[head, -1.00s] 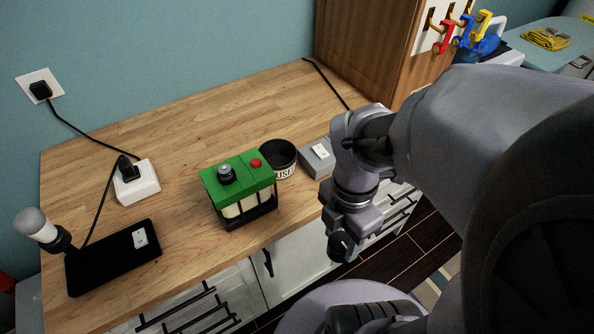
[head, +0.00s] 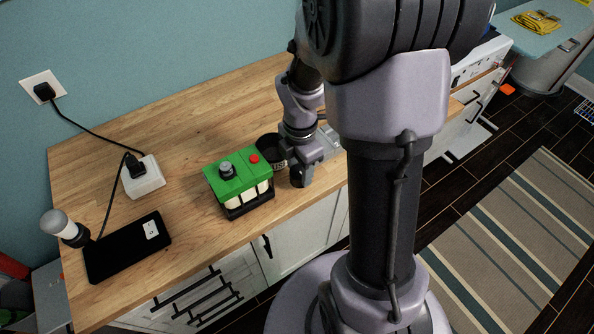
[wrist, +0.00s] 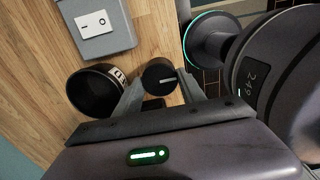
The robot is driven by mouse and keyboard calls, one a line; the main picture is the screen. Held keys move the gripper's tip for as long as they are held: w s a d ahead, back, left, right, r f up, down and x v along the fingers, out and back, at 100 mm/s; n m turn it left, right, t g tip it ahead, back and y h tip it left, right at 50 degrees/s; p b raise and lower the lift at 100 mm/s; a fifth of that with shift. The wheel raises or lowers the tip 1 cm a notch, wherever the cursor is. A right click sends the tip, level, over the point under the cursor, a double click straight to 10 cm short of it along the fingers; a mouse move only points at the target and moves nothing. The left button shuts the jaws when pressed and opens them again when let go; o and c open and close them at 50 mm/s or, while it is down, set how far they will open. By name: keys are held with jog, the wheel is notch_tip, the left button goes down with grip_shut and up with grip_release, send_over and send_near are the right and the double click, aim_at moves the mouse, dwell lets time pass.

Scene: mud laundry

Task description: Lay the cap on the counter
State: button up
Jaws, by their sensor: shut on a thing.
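My gripper (head: 300,164) is shut on the cap, a small dark round piece with a pale line on its face. The cap (wrist: 158,72) shows between the two fingertips (wrist: 162,88) in the wrist view. In the head view the cap (head: 298,180) is a black end below the fingers, near the front edge of the wooden counter (head: 195,130). Any gap between cap and counter is hard to tell. The gripper is right of the green-topped box and partly hides the black cup.
The black cup (head: 268,146) and a grey switch box (wrist: 98,28) stand close to the gripper. The green-topped box (head: 238,178) is to the left. A white socket block (head: 142,178), a black switch panel (head: 128,247) and a bulb (head: 58,224) are farther left. The back middle of the counter is clear.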

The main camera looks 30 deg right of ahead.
aim_at(300, 173)
notch_tip(300, 173, down, 4)
jog(key=shift+s+r+b, duration=0.15)
jog(key=shift+r+b, duration=0.05)
jog(key=shift+b, duration=0.45)
jog(key=shift+r, duration=0.2)
jog(key=shift+f, duration=0.1)
jog(key=o, duration=1.4)
jog(key=shift+f, duration=0.1)
